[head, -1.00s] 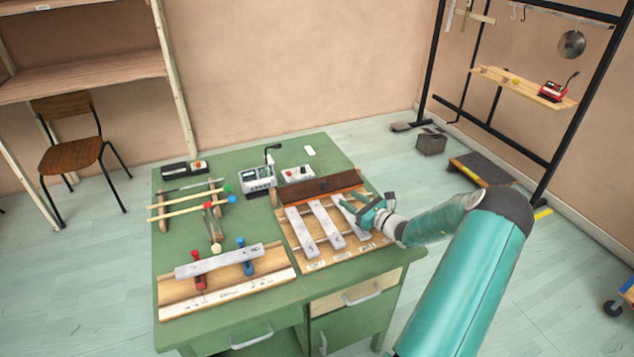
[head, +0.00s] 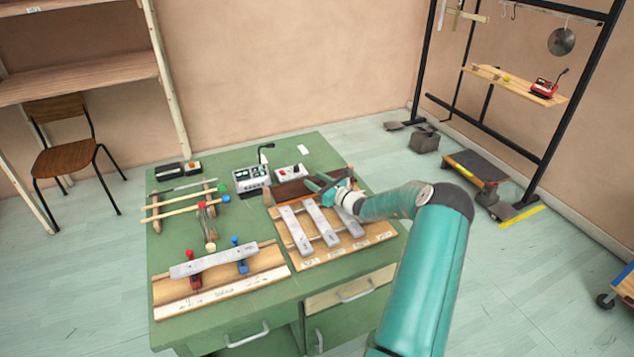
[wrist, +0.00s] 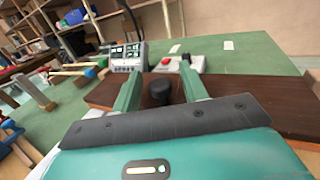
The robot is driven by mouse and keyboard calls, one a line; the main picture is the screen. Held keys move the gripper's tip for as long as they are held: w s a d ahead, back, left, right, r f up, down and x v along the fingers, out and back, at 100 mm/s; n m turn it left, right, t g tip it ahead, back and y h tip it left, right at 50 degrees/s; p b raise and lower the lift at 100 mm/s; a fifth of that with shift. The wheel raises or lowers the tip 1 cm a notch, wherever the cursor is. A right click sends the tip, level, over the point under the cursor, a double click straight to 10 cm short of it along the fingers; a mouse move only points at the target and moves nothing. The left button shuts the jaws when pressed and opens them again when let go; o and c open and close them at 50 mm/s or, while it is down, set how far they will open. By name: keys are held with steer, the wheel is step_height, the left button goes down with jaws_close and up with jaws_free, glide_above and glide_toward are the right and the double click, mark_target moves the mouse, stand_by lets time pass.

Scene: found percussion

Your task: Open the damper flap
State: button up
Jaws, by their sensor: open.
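The damper flap (head: 286,192) is a dark brown wooden board along the back of the right-hand bar rack (head: 310,260). It also shows in the wrist view (wrist: 245,93), with a black knob (wrist: 160,92) on it. My gripper (head: 314,183) is over the flap's right part. In the wrist view my open fingers (wrist: 158,78) stand on either side of the knob, with gaps visible. Whether they touch it is not clear. My arm and gripper hide the flap's right end in the head view.
Several grey metal bars (head: 322,222) lie on the rack just in front of the flap. A grey box with a bent black stem (head: 252,178) and a box with a red button (head: 291,172) stand behind it.

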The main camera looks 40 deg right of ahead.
jaws_close()
steer(key=shift+w, duration=0.1)
